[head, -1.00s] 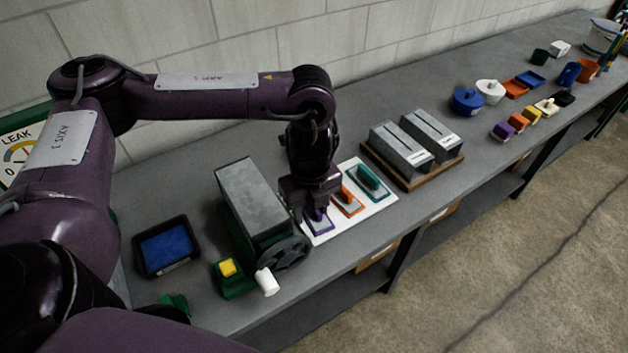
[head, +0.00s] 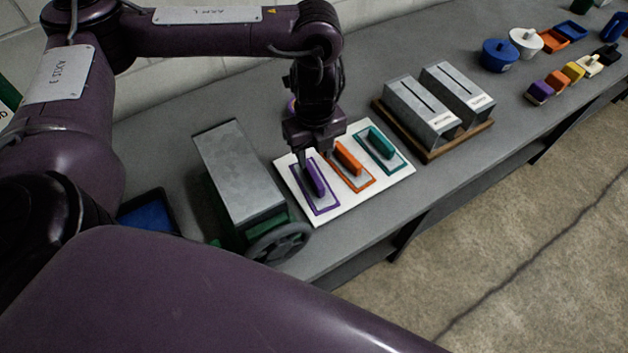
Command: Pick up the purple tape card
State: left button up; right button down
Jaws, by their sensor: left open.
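The purple tape card (head: 323,204) is a flat grey piece with a purple border and an upright purple grip (head: 315,178). It lies at the left end of a white board (head: 345,204) on the bench. Beside it on the board are an orange card (head: 348,158) and a green card (head: 382,145). My left gripper (head: 315,157) is open, pointing down at the far end of the purple grip. Whether its fingers touch or straddle the grip cannot be told. My right gripper is not in view.
A grey metal box with a handwheel (head: 237,172) stands close left of the board. Two slotted metal boxes (head: 420,108) on a wooden base stand to the right. A blue tray (head: 152,215) is partly hidden by my arm. The bench's front edge is near the board.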

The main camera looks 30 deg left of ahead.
aim_at(314, 174)
pick_arm(q)
notch_tip(314, 174, down, 2)
jog(key=shift+w+a+f+b, duration=0.1)
jog(key=shift+w+f+b, duration=0.1)
jog(key=shift+b, duration=0.35)
jog(key=shift+s+f, duration=0.1)
jog(key=shift+f, duration=0.85)
jog(key=shift+a+f+b, duration=0.15)
jog(key=shift+f+b, duration=0.5)
jog(key=shift+f, duration=1.95)
grip_shut()
